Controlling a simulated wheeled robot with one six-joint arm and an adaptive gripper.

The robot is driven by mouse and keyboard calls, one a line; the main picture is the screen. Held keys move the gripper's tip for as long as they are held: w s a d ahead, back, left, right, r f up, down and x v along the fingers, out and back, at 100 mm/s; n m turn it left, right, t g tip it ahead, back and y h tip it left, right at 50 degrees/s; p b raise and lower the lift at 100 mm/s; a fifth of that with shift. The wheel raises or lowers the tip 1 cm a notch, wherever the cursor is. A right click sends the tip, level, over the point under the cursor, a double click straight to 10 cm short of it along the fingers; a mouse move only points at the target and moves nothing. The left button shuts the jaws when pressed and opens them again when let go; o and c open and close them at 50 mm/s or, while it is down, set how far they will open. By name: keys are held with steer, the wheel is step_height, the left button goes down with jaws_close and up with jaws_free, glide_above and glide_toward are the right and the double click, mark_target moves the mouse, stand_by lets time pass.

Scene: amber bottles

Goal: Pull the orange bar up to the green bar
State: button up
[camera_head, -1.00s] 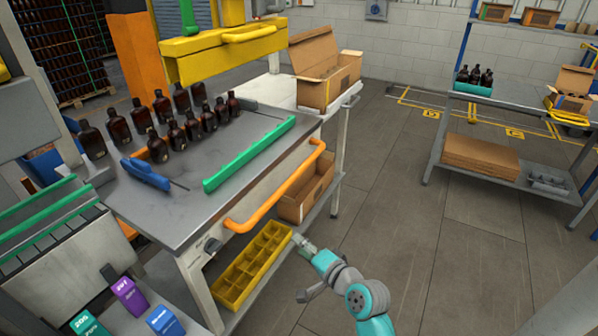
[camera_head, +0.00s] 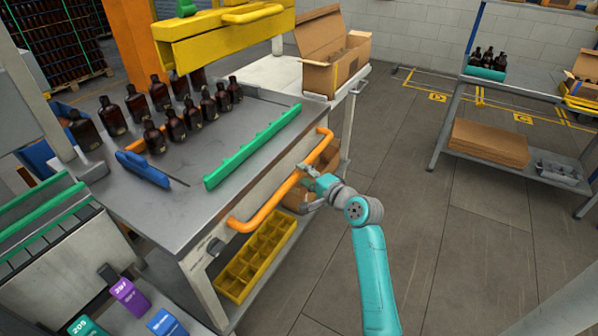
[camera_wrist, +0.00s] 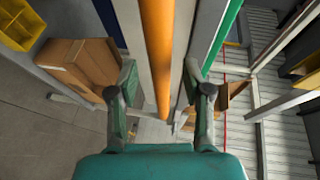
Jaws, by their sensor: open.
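The orange bar (camera_head: 270,202) is a long handle along the front edge of the metal table. The green bar (camera_head: 252,147) lies on the table top, set back from that edge and roughly parallel to it. My gripper (camera_head: 312,180) is at the front of the table by the middle to far part of the orange bar. In the wrist view my gripper (camera_wrist: 160,97) is open, and the orange bar (camera_wrist: 157,50) runs between its two fingers, with a gap on both sides. The green bar (camera_wrist: 222,35) shows beyond the right finger.
Amber bottles (camera_head: 176,126) stand in rows behind the green bar, with a blue tool (camera_head: 143,169) near them. A yellow divided tray (camera_head: 255,262) sits on the shelf below. An open cardboard box (camera_head: 333,60) stands at the back.

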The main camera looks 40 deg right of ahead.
mark_target(299, 172)
steer(key=shift+w+f, duration=0.15)
steer(key=shift+w, duration=0.65)
steer(key=shift+w+f, duration=0.15)
steer(key=shift+w, duration=0.6)
jaws_close()
